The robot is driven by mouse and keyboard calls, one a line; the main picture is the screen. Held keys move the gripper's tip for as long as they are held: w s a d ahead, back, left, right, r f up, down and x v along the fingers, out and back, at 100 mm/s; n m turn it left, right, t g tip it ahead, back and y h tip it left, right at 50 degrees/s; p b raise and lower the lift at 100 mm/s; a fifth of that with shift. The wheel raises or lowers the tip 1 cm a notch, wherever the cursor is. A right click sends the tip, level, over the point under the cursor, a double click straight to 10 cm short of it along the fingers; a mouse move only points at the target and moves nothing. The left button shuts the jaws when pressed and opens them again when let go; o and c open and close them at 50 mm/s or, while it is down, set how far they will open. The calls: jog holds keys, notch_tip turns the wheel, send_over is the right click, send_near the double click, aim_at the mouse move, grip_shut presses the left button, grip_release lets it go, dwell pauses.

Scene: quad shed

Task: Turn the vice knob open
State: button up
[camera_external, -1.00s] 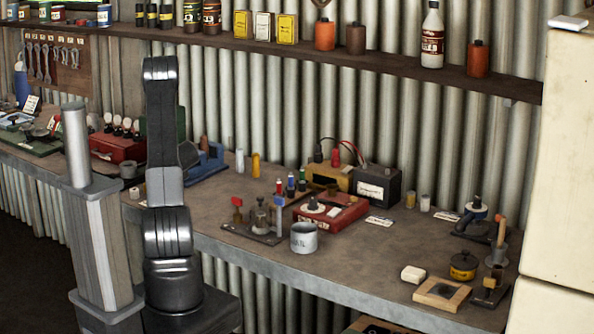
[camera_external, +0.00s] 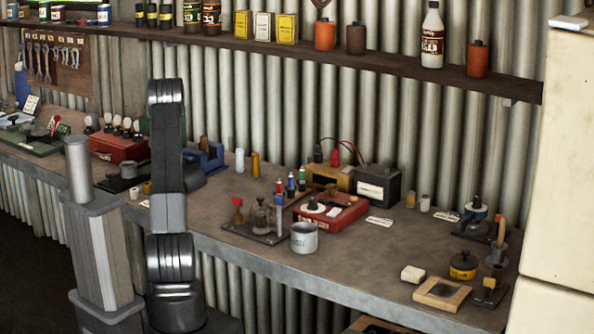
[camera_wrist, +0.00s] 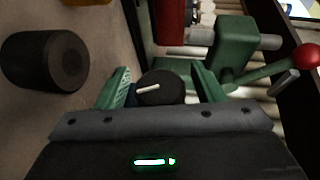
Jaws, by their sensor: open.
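In the wrist view, a dark round knob (camera_wrist: 158,90) with a pale bar mark on its face sits between the two green fingers of my gripper (camera_wrist: 161,74). The fingers stand apart, one on each side of the knob. Whether either touches it I cannot tell. A bit of blue shows beside the left finger, behind the knob. In the external view, a blue vice-like body (camera_external: 208,157) stands on the bench, partly covered by my arm. My gripper and the knob are hidden behind my arm there.
In the wrist view, a dark cylinder (camera_wrist: 44,60) stands at left. A green device (camera_wrist: 236,52) with a red ball handle (camera_wrist: 306,56) is close at right. A red box (camera_wrist: 169,22) is beyond.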

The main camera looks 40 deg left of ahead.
jog(key=shift+f+y+b, duration=0.25)
jog(key=shift+y+b, duration=0.05)
jog(key=shift+b, duration=0.05)
jog(key=shift+s+d+r+t+y, duration=0.1)
jog(key=shift+d+r+t+y, duration=0.15)
jog(key=shift+d+t+y, duration=0.05)
jog(key=b+v, duration=0.2)
jog(key=v, duration=1.1)
jog(key=shift+d+r, duration=0.15)
jog(key=shift+r, duration=0.05)
jog(key=p+x, duration=0.3)
jog(key=x, duration=1.1)
jog(key=shift+s+r, duration=0.15)
jog(key=shift+h+p, duration=0.4)
jog(key=shift+h, duration=0.1)
jog(key=shift+g+h+p, duration=0.4)
jog(key=shift+h+p, duration=0.1)
jog(key=shift+p, duration=0.1)
jog(key=shift+f+n+h+p, duration=0.3)
jog(key=shift+f+h+p, duration=0.05)
jog(key=shift+h+p, duration=0.15)
